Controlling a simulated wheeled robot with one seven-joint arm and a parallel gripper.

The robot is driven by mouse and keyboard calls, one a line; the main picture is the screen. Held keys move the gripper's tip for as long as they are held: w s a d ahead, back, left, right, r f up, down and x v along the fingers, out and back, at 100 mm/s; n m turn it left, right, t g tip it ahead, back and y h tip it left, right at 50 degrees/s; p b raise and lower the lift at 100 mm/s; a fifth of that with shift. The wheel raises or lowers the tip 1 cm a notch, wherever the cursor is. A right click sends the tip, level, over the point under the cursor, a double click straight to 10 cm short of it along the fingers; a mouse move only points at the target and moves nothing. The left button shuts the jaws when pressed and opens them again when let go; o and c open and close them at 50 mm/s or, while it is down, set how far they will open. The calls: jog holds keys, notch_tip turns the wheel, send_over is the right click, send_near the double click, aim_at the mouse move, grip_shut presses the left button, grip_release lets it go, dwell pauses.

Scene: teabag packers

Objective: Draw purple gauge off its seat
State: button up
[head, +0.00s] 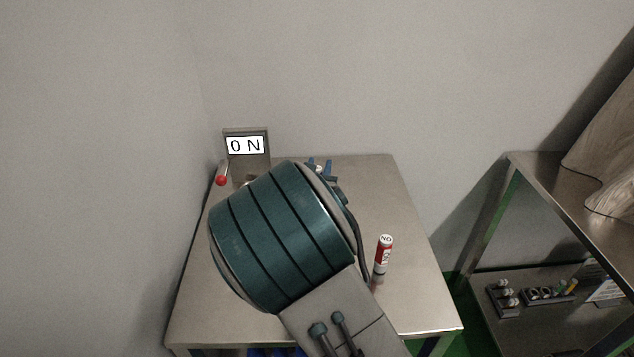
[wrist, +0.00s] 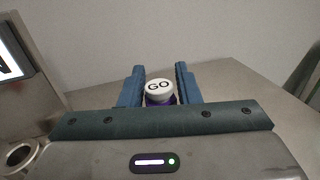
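The purple gauge (wrist: 160,99) has a white round top lettered GO. In the wrist view it stands between the two blue fingers of my gripper (wrist: 160,86), one finger on each side. The fingers are close to its sides; I cannot tell whether they touch it. Its lower part and its seat are hidden behind my gripper body.
A red gauge (head: 383,256) with a white top lettered NO stands on the metal table (head: 372,185), right of my arm. A display box (head: 246,145) reading ON and a red-ended lever (head: 221,179) stand back left. A shelf unit (head: 535,165) is at right.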

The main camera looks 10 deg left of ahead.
grip_shut()
jog(key=shift+r, duration=0.6)
jog(key=s+d+r, duration=0.1)
jog(key=d+r, duration=0.8)
jog(key=d, duration=0.2)
jog(key=shift+d+r+p, duration=0.3)
jog(key=shift+r+p, duration=0.1)
jog(key=shift+p, duration=0.05)
jog(key=shift+s, duration=0.1)
